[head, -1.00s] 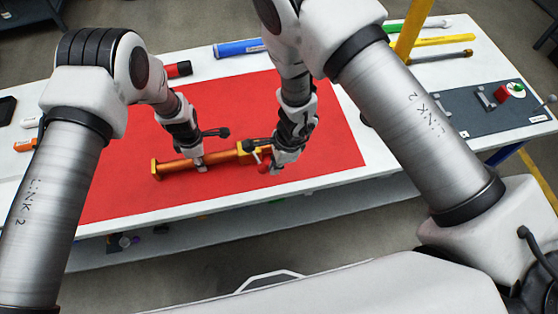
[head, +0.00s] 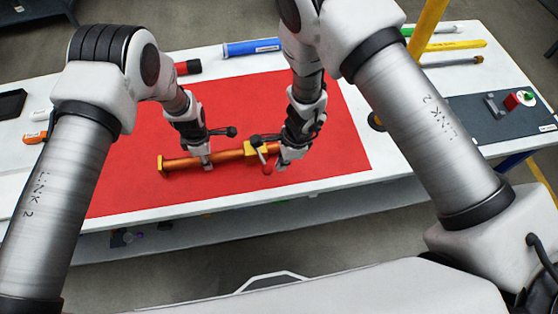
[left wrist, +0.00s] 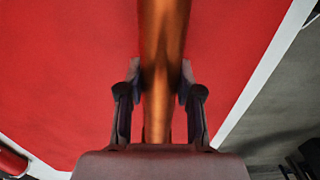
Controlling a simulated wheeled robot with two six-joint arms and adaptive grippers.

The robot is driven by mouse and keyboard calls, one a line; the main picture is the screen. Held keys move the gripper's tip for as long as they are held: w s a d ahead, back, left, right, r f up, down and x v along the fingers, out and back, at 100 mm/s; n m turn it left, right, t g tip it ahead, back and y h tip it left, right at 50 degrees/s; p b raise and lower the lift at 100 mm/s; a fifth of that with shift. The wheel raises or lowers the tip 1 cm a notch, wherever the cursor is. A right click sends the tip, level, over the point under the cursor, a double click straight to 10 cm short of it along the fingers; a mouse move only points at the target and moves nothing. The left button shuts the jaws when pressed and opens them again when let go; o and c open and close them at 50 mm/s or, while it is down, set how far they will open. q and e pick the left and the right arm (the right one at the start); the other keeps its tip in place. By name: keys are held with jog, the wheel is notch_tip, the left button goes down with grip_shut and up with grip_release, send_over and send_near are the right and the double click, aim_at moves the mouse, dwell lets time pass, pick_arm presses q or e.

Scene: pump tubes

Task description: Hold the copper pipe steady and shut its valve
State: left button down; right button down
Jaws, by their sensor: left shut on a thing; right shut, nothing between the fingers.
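The copper pipe (head: 232,154) lies over the red mat, with a yellow collar at its left end and a yellow valve body (head: 256,147) towards its right. A valve lever with a red tip (head: 267,169) points towards the near side. My left gripper (head: 207,164) is shut around the middle of the pipe. The left wrist view shows the pipe (left wrist: 162,50) between its fingers. My right gripper (head: 281,166) is shut and empty, just right of the red tip; I cannot tell whether they touch. My right wrist hides the pipe's right end.
The red mat (head: 130,195) covers the middle of the white table (head: 345,178). A blue tube (head: 252,47) and a dark red-ended cylinder (head: 187,68) lie behind. A grey board (head: 480,117) with a red block is at the right. The mat's near strip is clear.

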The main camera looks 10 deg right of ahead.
jog(key=d, duration=0.1)
jog(key=s+d, duration=0.1)
jog(key=d, duration=0.1)
jog(key=shift+s+d+f, duration=0.1)
jog(key=shift+s+f, duration=0.05)
jog(key=shift+f, duration=0.2)
pick_arm(q)
jog(key=shift+s, duration=0.1)
pick_arm(e)
jog(key=v, duration=1)
jog(key=shift+s+a, duration=0.2)
jog(key=shift+s, duration=0.15)
